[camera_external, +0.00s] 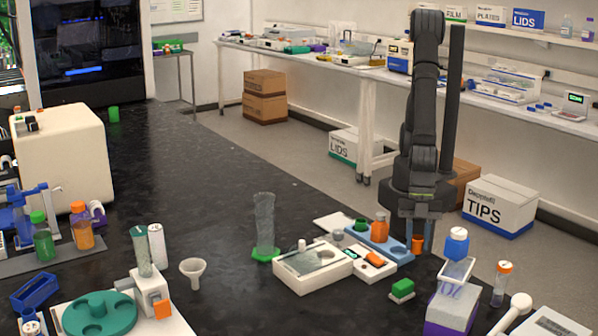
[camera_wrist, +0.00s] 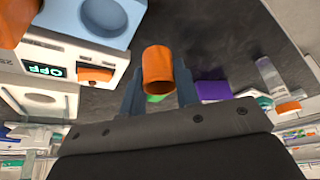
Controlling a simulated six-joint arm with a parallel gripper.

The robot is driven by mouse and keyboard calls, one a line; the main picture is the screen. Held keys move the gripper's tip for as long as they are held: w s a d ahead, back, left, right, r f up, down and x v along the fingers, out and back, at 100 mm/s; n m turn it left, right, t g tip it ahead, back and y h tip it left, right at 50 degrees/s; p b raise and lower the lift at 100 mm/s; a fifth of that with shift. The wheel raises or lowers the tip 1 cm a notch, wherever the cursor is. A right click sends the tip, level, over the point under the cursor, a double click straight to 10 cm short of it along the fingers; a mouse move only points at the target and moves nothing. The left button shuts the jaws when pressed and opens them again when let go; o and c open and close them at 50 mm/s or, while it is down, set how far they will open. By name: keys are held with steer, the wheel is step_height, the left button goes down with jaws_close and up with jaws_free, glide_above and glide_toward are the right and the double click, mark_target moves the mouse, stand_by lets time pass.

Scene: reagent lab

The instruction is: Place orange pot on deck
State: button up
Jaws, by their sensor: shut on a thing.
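My gripper (camera_external: 417,236) is shut on the small orange pot (camera_external: 417,245), just right of the light blue deck (camera_external: 402,254). In the wrist view the pot (camera_wrist: 157,70) sits between the two fingertips of my gripper (camera_wrist: 158,88), its round open end showing. The deck (camera_wrist: 72,15) is at the upper left of the wrist view, with an empty round recess in its surface. In the external view a green pot (camera_external: 361,224) and an orange bottle (camera_external: 380,228) stand on the deck. Whether the held pot touches the bench is unclear.
Black bench lies bare between.

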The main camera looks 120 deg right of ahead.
mark_target(414, 268)
steer(key=shift+f, duration=2.45)
steer(key=shift+f, duration=0.1)
steer(key=o, duration=0.8)
steer(key=shift+c, duration=0.2)
steer(key=v, duration=1.2)
steer(key=x, duration=1.2)
